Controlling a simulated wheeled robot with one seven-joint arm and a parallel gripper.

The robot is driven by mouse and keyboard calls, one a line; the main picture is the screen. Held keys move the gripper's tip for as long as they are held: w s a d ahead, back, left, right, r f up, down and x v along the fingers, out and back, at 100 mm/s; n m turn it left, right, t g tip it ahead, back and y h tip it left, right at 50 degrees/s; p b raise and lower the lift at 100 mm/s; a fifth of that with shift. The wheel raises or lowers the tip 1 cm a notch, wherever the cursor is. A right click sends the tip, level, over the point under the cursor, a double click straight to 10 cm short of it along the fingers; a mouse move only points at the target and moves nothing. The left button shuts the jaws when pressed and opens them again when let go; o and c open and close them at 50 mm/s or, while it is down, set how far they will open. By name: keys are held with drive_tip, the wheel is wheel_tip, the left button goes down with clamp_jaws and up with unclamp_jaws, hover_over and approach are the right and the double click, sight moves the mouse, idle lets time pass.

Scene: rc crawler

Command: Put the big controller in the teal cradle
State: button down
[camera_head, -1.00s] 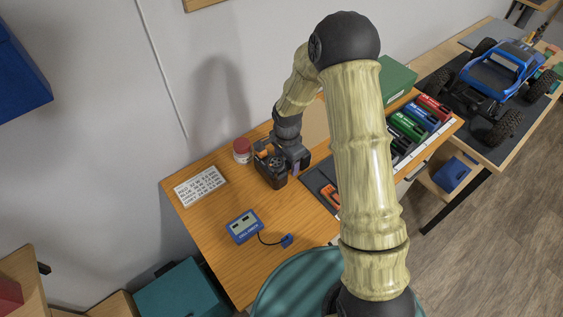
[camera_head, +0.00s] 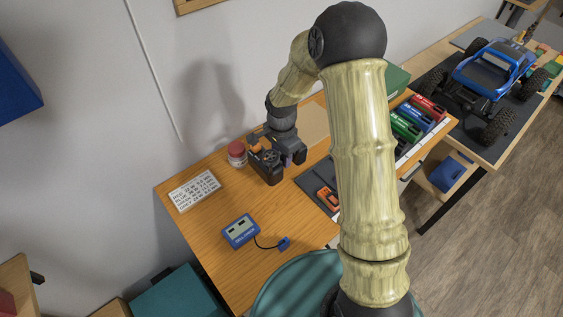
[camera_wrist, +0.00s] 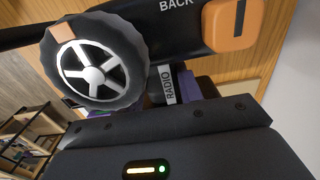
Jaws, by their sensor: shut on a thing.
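The big controller (camera_head: 266,167) is black with orange parts, above or on the wooden desk near the wall. In the wrist view, its white-spoked foam wheel (camera_wrist: 95,62) and black body (camera_wrist: 185,25) marked BACK fill the top, with an orange piece at right. My gripper (camera_head: 287,150) is shut on it; the fingers are mostly hidden in the wrist view, where a RADIO label shows close to the jaws. I cannot tell whether the controller touches the desk. I cannot make out a teal cradle; my arm covers part of the desk.
A red-lidded jar (camera_head: 236,154) stands just left of the controller. A label board (camera_head: 194,190) and a blue meter (camera_head: 240,230) with a cable lie nearer the front. A small orange item (camera_head: 327,198) lies on a dark mat. Coloured packs (camera_head: 406,126) and a blue crawler (camera_head: 488,75) are right.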

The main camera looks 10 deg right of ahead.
sight(282, 155)
wheel_tip(282, 155, up, 14)
drive_tip(key=b, duration=0.1)
drive_tip(key=shift+b, duration=0.3)
drive_tip(key=shift+d+f, duration=0.1)
